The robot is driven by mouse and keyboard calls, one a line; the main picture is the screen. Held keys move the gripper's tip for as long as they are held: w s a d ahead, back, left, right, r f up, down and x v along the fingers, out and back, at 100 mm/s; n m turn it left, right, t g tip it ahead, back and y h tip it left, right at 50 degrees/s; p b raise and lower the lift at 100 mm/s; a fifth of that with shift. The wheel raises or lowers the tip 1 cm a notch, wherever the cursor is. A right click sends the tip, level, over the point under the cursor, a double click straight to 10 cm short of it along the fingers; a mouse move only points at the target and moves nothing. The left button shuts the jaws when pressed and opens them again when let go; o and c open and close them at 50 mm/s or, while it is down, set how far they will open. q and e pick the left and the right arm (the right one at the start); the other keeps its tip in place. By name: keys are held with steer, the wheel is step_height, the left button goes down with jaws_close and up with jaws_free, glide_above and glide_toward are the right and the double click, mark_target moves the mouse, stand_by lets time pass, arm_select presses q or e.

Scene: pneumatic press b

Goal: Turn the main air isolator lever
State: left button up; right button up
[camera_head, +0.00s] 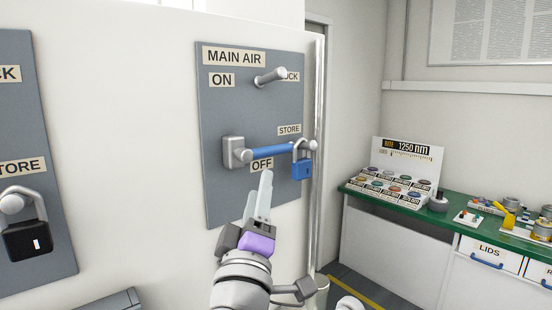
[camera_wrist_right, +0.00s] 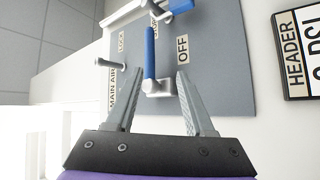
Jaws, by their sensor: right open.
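The main air isolator lever has a blue handle (camera_head: 271,151) and a grey pivot block (camera_head: 234,152) on a grey panel (camera_head: 222,198). The handle lies about level, pointing right from the pivot, just above the OFF label (camera_head: 262,165). In the right wrist view the blue handle (camera_wrist_right: 150,54) points up from its pivot (camera_wrist_right: 158,87). My right gripper (camera_head: 265,186) is below the handle in the head view. In the wrist view its open fingers (camera_wrist_right: 157,85) stand either side of the pivot end in the picture; contact cannot be told. My left gripper is out of view.
A blue padlock (camera_head: 301,169) hangs on the STORE peg, close to the handle's right end. A bare LOCK peg (camera_head: 270,77) sticks out above. Another panel with a black padlock (camera_head: 27,239) is at left. A green-topped bench (camera_head: 400,204) stands at right.

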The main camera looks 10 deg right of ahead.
mark_target(275, 154)
steer(key=w+d+r, duration=0.1)
steer(key=w, duration=0.2)
steer(key=w+d+r+h+p, duration=0.1)
steer(key=w+d+r, duration=0.1)
steer(key=w, duration=0.1)
steer(key=w+d+r+h+p, duration=0.1)
steer(key=w+r, duration=0.1)
steer(key=shift+w+d+r+m+g, duration=0.15)
steer(key=shift+w+m+g, duration=0.15)
steer(key=shift+w+g, duration=0.1)
steer(key=shift+c, duration=0.2)
jaws_close()
stand_by(1.1)
